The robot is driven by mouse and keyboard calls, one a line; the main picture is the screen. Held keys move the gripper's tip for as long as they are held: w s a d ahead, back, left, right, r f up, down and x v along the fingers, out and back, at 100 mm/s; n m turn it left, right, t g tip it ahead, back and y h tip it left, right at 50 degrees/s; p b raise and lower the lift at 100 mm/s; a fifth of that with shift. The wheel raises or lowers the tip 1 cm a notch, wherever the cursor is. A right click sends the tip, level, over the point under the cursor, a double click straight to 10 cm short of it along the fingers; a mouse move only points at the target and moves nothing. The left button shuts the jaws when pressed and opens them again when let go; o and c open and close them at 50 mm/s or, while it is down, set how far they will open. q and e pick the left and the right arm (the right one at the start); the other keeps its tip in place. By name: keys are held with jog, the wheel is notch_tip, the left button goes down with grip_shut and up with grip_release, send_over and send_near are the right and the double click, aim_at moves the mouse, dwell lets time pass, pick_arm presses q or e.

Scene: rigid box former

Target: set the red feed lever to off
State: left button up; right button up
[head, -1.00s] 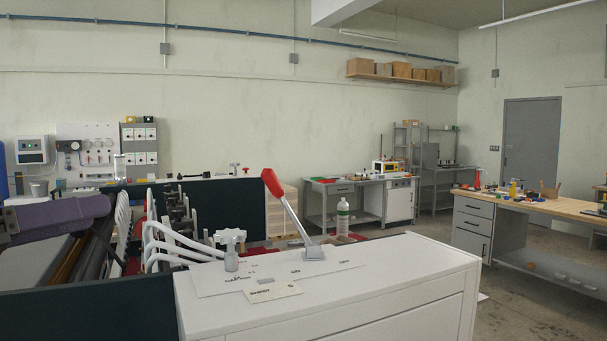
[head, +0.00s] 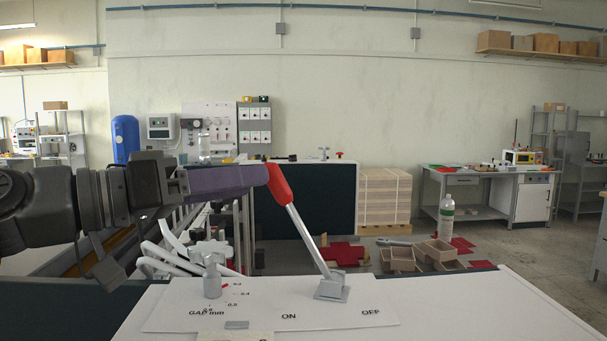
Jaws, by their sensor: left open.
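The feed lever has a red handle (head: 280,186) on a silver shaft (head: 308,240), rising from a grey base (head: 332,287) on the white panel. It leans up and to the left, toward the side with the ON label (head: 288,316). The OFF label (head: 370,312) is to the right of the base. My left arm comes in from the left. Its open left gripper (head: 262,174), with long purple fingers, ends right at the red handle's left edge. I cannot tell whether it touches the handle or has it between the fingers. My right gripper is not in view.
A small grey knob (head: 212,279) stands on the panel by the gap scale, left of the lever. White curved bars (head: 165,258) lie behind it. Open boxes (head: 437,251) and a white bottle (head: 446,215) are beyond the panel. The space right of the lever is clear.

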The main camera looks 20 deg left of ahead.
aim_at(283, 177)
pick_arm(q)
jog(key=p+x, duration=0.1)
jog(key=x, duration=0.6)
jog(key=shift+p, duration=0.4)
jog(key=shift+w+d+f, duration=0.1)
jog(key=shift+w+d, duration=0.25)
jog(key=shift+w, duration=0.15)
grip_shut()
dwell(0.8)
